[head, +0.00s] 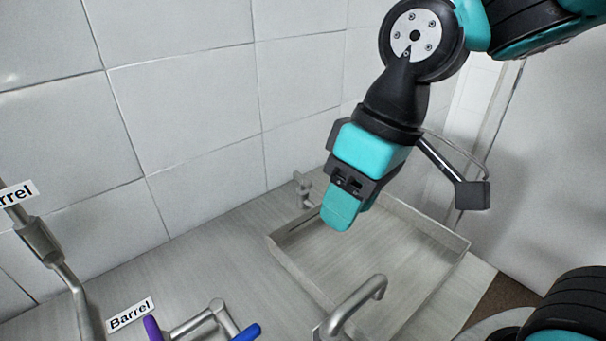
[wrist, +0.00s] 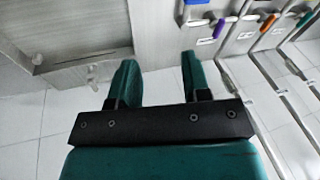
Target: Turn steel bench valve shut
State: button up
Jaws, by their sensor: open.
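A small steel valve (head: 302,190) stands on the bench by the tiled wall, just behind the sink's back left corner. A small pale fitting (wrist: 93,76) in the wrist view, left of my fingers, looks like the same valve, but its handle position is too small to tell. My gripper (head: 341,206) hangs above the back part of the sink, to the right of the valve and apart from it. In the wrist view my gripper (wrist: 158,68) is open, with nothing between its two teal fingers.
A shallow steel sink (head: 292,268) is set in the bench, with a curved faucet (head: 352,302) at its front. Purple (head: 152,329) and blue (head: 246,332) handles stand near a "Barrel" label (head: 130,314). A steel pipe (head: 70,279) rises at left. The tiled wall (head: 200,125) is close behind.

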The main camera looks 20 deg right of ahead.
jog(key=w+d+r+m+h, duration=0.1)
jog(key=w+d+r+h, duration=0.1)
jog(key=w, duration=1.5)
jog(key=m+h+p, duration=0.1)
jog(key=m+h, duration=0.1)
send_over(302, 176)
notch_tip(302, 176, down, 4)
jog(key=shift+n, duration=0.3)
notch_tip(302, 176, down, 17)
jog(key=p, duration=0.2)
jog(key=shift+r+p, duration=0.15)
jog(key=shift+p, duration=0.2)
jog(key=shift+c, duration=0.4)
grip_shut()
